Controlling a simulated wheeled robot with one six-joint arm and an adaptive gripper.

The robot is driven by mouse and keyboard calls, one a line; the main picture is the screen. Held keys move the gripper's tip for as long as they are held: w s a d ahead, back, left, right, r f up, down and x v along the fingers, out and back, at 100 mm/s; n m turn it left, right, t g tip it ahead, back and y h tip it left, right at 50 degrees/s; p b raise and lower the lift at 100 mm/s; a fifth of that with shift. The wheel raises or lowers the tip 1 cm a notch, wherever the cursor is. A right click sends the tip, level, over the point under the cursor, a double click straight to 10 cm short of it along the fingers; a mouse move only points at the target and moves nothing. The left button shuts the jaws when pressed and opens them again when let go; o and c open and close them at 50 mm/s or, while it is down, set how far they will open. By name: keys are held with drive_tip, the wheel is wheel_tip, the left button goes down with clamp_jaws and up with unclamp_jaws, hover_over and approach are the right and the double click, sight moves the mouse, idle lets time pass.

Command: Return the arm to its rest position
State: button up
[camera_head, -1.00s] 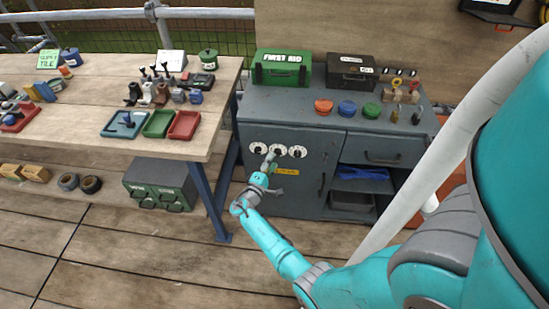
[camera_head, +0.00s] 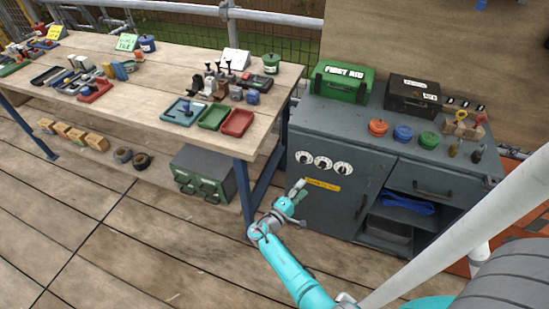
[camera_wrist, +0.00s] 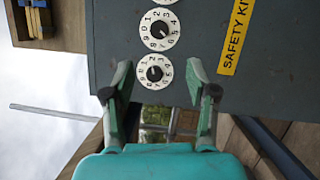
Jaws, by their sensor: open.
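My gripper (camera_head: 297,190) is in front of the left door of the grey cabinet (camera_head: 335,215), below its row of white dials (camera_head: 323,162). In the wrist view my gripper (camera_wrist: 158,78) has its two fingers spread apart with nothing between them. Two white dials show fully there, one (camera_wrist: 160,30) beyond the fingers and one (camera_wrist: 154,72) seen between the fingertips. A third is cut off at the top edge. A yellow label (camera_wrist: 236,35) is on the cabinet beside them. The fingers look apart from the cabinet face, though the exact gap cannot be told.
A wooden workbench (camera_head: 150,105) with trays and tools stands left of the cabinet, its blue leg (camera_head: 262,190) near my arm. A first aid box (camera_head: 342,82) and coloured lids are on the cabinet top. The deck at front left is clear.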

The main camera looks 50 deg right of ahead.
drive_tip(key=shift+f, duration=0.1)
drive_tip(key=s+a+f+n+t+y, duration=0.2)
drive_tip(key=s+a+f+t+y, duration=0.4)
drive_tip(key=s+a+f+y, duration=0.65)
drive_tip(key=s+a+r+t+y, duration=0.1)
drive_tip(key=s+a+r+t, duration=0.15)
drive_tip(key=s+a, duration=0.4)
drive_tip(key=s+a+r+t+y, duration=0.1)
drive_tip(key=s+a+r+y, duration=0.1)
drive_tip(key=s+a+r, duration=0.4)
drive_tip(key=s+a+r+m+t+y, duration=0.1)
drive_tip(key=s+a+r, duration=0.1)
drive_tip(key=r, duration=0.6)
drive_tip(key=s+a+r+m+t+y, duration=0.1)
drive_tip(key=a+r+t, duration=0.1)
drive_tip(key=r, duration=0.6)
drive_tip(key=s+a+r+m+t+y, duration=0.1)
drive_tip(key=s+a+r+m+t, duration=0.1)
drive_tip(key=r, duration=0.7)
drive_tip(key=shift+s+a, duration=0.3)
drive_tip(key=shift+a, duration=0.4)
drive_tip(key=shift+y, duration=0.25)
